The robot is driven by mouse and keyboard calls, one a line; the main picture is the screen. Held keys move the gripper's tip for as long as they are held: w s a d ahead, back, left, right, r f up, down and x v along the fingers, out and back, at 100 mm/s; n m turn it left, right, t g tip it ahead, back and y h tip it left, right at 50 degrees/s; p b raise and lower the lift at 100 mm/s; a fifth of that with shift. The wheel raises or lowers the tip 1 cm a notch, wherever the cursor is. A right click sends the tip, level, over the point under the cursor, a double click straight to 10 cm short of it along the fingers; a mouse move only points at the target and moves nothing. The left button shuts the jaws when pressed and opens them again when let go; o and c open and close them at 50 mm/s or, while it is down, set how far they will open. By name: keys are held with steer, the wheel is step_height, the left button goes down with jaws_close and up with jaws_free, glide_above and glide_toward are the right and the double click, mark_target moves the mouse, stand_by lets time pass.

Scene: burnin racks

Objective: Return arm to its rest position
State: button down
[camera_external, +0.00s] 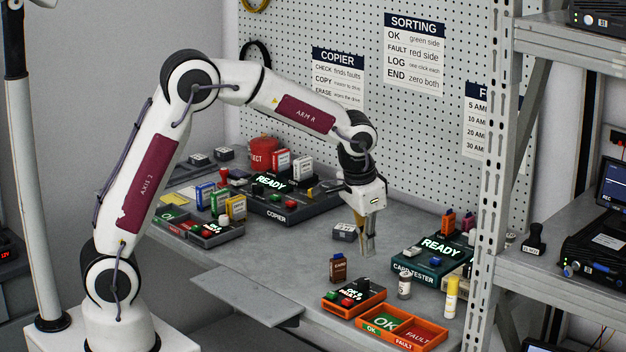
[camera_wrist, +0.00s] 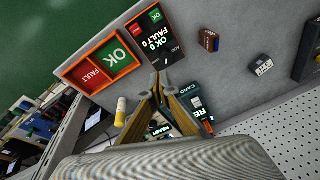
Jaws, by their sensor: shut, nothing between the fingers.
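My gripper (camera_external: 369,247) is shut and empty. It hangs fingers down above the grey bench, between the copier and the card tester. In the wrist view my gripper (camera_wrist: 159,76) shows its closed fingers, with the card tester (camera_wrist: 190,100) partly hidden behind them. My arm is bent at the elbow and reaches out to the right over the bench.
An orange OK/FAULT tray (camera_external: 403,341), a counter box (camera_external: 352,297) and a small brown card (camera_external: 338,267) stand near the front. The copier (camera_external: 295,207) is left of my gripper, the card tester (camera_external: 430,262) right. A metal shelf post (camera_external: 492,130) rises at right.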

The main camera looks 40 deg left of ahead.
steer(key=s+a+r+n+t, duration=0.1)
steer(key=s+a+r, duration=0.2)
steer(key=s+a, duration=0.4)
steer(key=s+a+r+n+t, duration=0.1)
steer(key=s+a+r, duration=0.2)
steer(key=s+a, duration=0.4)
steer(key=s+a+r+n+t, duration=0.1)
steer(key=s+a+r, duration=0.3)
steer(key=s, duration=0.9)
steer(key=shift+s+a+n, duration=0.3)
steer(key=shift+a+n, duration=0.1)
steer(key=shift+a, duration=1.2)
